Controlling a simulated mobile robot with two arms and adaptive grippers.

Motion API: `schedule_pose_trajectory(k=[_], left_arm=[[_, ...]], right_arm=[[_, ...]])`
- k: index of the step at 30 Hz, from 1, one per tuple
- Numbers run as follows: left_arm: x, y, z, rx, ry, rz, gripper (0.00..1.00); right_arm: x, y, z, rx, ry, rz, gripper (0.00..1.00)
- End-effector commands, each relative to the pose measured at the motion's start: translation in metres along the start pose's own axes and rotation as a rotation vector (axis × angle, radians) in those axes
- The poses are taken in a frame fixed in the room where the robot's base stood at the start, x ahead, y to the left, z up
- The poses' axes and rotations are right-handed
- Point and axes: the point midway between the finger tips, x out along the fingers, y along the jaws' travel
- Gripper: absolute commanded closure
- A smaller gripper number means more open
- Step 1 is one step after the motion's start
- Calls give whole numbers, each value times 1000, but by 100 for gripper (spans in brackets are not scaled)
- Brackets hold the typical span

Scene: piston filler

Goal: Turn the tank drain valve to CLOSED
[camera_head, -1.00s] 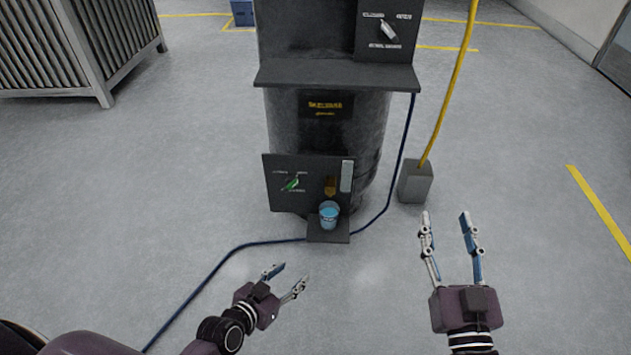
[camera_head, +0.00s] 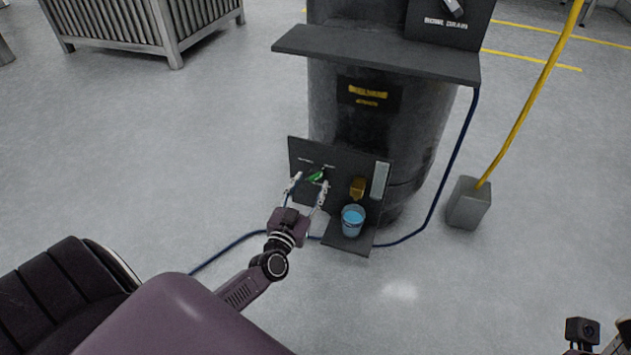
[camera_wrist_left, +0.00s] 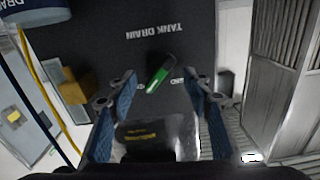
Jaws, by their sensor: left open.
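The tank drain valve has a small green handle (camera_head: 316,175) on the dark panel (camera_head: 342,160) low on the tank. My left gripper (camera_head: 310,184) is open in front of the panel, with its fingertips to either side of the handle. In the left wrist view the green handle (camera_wrist_left: 160,73) sits tilted beyond and between the open fingers (camera_wrist_left: 162,100), under an upside-down "TANK DRAIN" label. I cannot tell if the fingers touch it. The position words by the handle are too small or partly hidden to read. Of my right arm only a small part shows at the lower right corner.
A cup of blue liquid (camera_head: 352,220) stands on the small shelf (camera_head: 345,243) below a brass spout (camera_head: 357,187). A dark ledge (camera_head: 380,55) juts out above. A blue hose (camera_head: 460,150) runs beside the tank. A yellow pole rises from a grey block (camera_head: 467,204) at right.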

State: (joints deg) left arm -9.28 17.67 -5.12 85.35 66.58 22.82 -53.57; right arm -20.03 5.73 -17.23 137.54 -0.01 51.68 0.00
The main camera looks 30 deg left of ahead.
Motion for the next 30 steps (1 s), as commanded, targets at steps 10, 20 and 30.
schedule_pose_trajectory(k=[10, 20, 30], left_arm=[[30, 0, 0, 1, 0, 0, 54], [30, 0, 0, 1, -1, 1, 65], [30, 0, 0, 0, -1, 1, 96]], right_arm=[[-12, 0, 3, 0, -2, 0, 54], [-11, 0, 3, 0, -3, 0, 54], [-11, 0, 3, 0, -3, 0, 54]])
